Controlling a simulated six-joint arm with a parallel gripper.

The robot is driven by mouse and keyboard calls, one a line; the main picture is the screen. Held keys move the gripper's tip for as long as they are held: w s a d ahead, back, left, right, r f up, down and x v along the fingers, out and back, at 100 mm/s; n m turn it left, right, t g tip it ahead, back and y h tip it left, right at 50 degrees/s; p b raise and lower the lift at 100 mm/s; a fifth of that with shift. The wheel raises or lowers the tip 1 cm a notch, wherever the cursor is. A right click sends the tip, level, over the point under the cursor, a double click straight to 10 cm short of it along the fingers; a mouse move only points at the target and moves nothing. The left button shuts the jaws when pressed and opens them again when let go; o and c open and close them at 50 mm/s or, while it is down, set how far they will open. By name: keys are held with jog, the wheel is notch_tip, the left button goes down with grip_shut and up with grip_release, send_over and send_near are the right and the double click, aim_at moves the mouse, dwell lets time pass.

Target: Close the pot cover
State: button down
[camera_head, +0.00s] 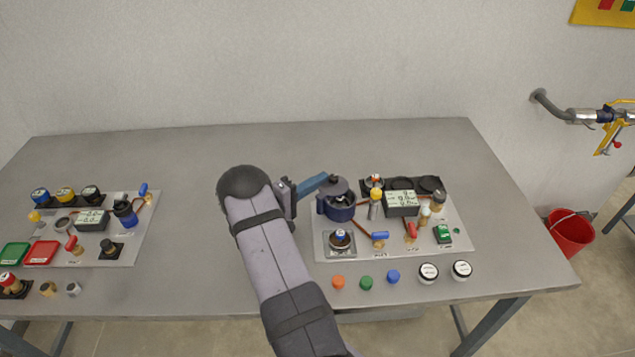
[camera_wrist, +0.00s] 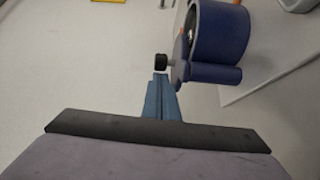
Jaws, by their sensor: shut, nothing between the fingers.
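The dark blue pot (camera_head: 340,211) stands at the back left of the right-hand panel. Its dark cover (camera_head: 341,188) shows above it and looks raised and tilted, though its exact angle is hard to tell. In the wrist view the pot (camera_wrist: 222,32) is at upper right, with the cover (camera_wrist: 179,62) nearly edge-on and a black knob (camera_wrist: 161,61) sticking out from it. My gripper (camera_head: 329,179) is shut with nothing in it, its blue fingertips close to the cover. In the wrist view the fingertips (camera_wrist: 160,76) point at the knob; I cannot tell whether they touch.
The right-hand panel (camera_head: 463,242) holds a display box (camera_head: 400,203), valves and round black parts close to the pot. Coloured caps (camera_head: 366,283) and white-topped jars lie in front. A similar panel (camera_head: 150,225) is at left. The table between the panels is clear behind my arm.

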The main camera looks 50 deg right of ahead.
jog(key=shift+s+d+f+m+g+b, duration=0.1)
jog(key=shift+m+g+b, duration=0.45)
jog(key=shift+g, duration=0.25)
jog(key=shift+s+d+m+g+y+b, duration=0.15)
jog(key=shift+m+g+y+b, duration=0.15)
jog(key=shift+m+g+b, duration=0.35)
jog(key=shift+s+d+r+g, duration=0.2)
jog(key=shift+s+d+g, duration=0.05)
jog(key=shift+s, duration=0.2)
jog(key=shift+s+d, duration=0.1)
jog(key=shift+s, duration=0.35)
jog(key=shift+f, duration=0.1)
